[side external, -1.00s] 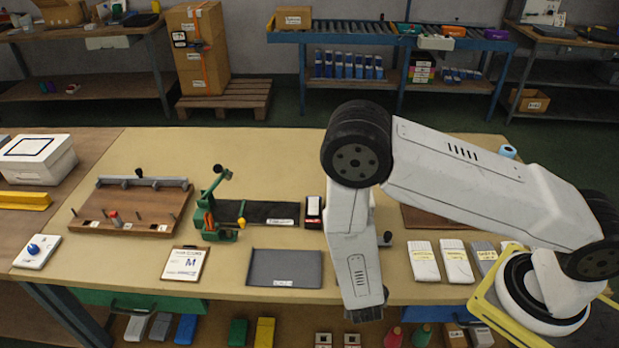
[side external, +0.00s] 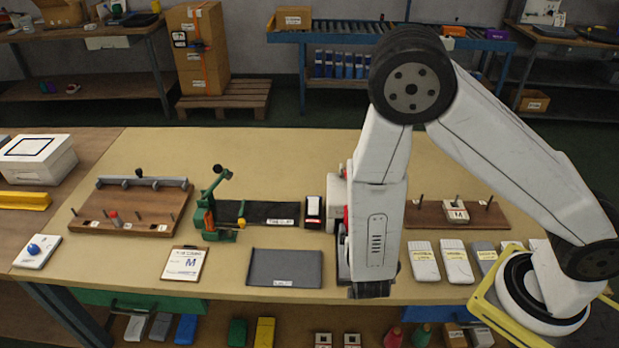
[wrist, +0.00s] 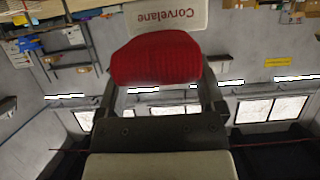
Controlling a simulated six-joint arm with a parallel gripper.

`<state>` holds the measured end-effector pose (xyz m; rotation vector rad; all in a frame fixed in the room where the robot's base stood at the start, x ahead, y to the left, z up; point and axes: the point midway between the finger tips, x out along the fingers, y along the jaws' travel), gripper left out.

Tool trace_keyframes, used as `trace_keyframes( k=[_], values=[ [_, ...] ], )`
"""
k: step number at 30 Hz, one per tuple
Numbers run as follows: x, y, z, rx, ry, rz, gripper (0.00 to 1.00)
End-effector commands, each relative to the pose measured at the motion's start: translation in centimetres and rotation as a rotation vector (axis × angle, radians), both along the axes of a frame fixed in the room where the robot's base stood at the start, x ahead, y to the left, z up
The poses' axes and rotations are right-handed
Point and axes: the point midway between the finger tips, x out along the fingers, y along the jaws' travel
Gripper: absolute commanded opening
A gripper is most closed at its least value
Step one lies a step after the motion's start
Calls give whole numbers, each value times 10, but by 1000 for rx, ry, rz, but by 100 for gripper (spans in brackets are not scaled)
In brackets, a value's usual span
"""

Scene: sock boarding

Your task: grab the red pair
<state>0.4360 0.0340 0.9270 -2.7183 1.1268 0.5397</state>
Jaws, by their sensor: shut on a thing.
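A red pair (wrist: 157,60) with a cream card lettered "Corvelane" (wrist: 168,17) sits between the fingers of my gripper (wrist: 158,82) in the wrist view. My gripper is shut on the red pair. In the side view, a slim red patch of the pair (side external: 346,217) and a white piece show at the left edge of my forearm, over the table. Most of my gripper and the pair are hidden behind the arm there.
A brown board (side external: 425,214) with pegs and a white "M" block (side external: 456,211) lies on the right. A green clamp device (side external: 213,215), a dark grey mat (side external: 285,268) and a "M" clipboard (side external: 184,264) stand left. Several packs line the front right. The table's back middle is clear.

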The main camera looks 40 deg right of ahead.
Motion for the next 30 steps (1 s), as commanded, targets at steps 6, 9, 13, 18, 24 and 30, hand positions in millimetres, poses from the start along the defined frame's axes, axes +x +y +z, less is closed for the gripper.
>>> trace_keyframes(
  k=[6, 9, 13, 18, 24, 30],
  values=[
    [0, 0, 13, 0, 0, 1, 28],
    [0, 0, 16, 1, 1, 0, 28],
    [0, 0, 17, 0, 1, 0, 28],
    [0, 0, 17, -1, 1, 0, 28],
    [0, 0, 17, -1, 1, 0, 28],
    [1, 0, 17, 0, 0, 4, 28]
  ],
)
